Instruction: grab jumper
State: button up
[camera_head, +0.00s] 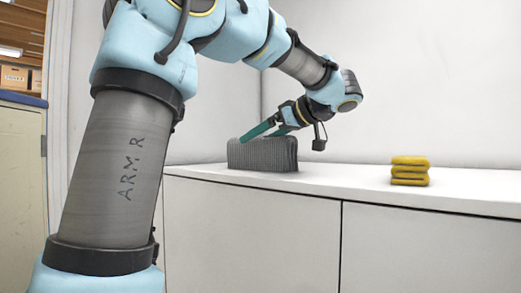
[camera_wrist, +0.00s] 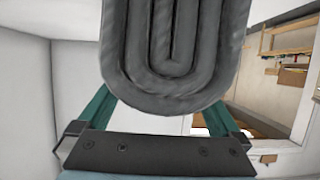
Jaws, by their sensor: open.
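A grey ribbed, folded knit bundle, which looks like the jumper (camera_head: 264,156), stands on the white cabinet top, left of the picture's middle. It fills the upper middle of the wrist view (camera_wrist: 178,60), with its rolled folds facing the camera. My gripper (camera_head: 262,133) is at the top of the jumper in the head view, its teal fingers slanting down to the left. In the wrist view the open fingers lie to either side of the jumper's near end. The fingertips are partly hidden behind it, so contact cannot be told.
A yellow folded stack of cloth (camera_head: 410,171) sits on the white cabinet top (camera_head: 345,180) to the right, well apart from the jumper. White walls stand behind and left of the cabinet. The surface between the two bundles is clear.

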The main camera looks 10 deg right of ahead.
jog(key=shift+w+a, duration=0.1)
grip_shut()
dwell(0.8)
